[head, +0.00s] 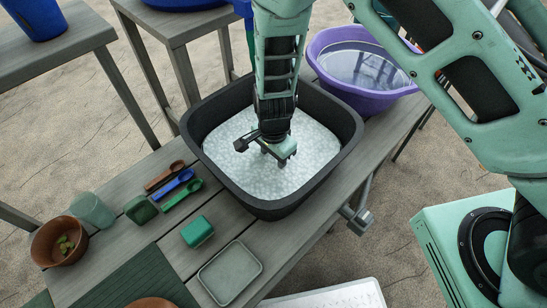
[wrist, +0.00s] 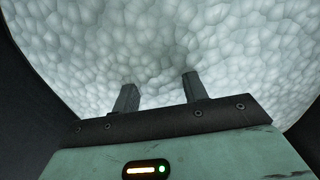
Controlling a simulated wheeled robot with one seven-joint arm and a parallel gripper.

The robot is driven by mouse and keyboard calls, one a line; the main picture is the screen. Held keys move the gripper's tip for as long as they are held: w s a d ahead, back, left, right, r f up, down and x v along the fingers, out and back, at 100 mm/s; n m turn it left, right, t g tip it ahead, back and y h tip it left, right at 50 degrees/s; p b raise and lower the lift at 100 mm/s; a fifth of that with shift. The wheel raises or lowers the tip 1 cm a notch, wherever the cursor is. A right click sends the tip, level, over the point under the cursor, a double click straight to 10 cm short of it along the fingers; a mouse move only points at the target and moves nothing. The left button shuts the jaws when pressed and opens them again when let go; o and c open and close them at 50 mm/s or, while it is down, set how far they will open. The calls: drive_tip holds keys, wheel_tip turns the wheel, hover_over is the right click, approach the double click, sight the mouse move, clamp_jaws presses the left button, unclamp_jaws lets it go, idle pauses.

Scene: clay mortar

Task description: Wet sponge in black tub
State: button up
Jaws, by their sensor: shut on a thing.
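The black tub (head: 352,125) stands on the grey slatted bench and is filled with white, bubbly foam (head: 240,172). My gripper (head: 274,160) points down inside the tub, with its fingertips at the foam. In the wrist view, the two dark fingers of my gripper (wrist: 161,90) stand apart and their tips meet the foam (wrist: 80,50). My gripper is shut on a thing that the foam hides. I cannot make out a sponge between the fingers. A small green block (head: 198,231) lies on the bench, left of the tub; I cannot tell if it is a sponge.
A purple basin (head: 385,102) of water stands behind right of the tub.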

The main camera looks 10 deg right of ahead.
idle(0.4)
wheel_tip(320, 180, up, 17)
drive_tip(key=p, duration=1.5)
drive_tip(key=shift+f, duration=0.2)
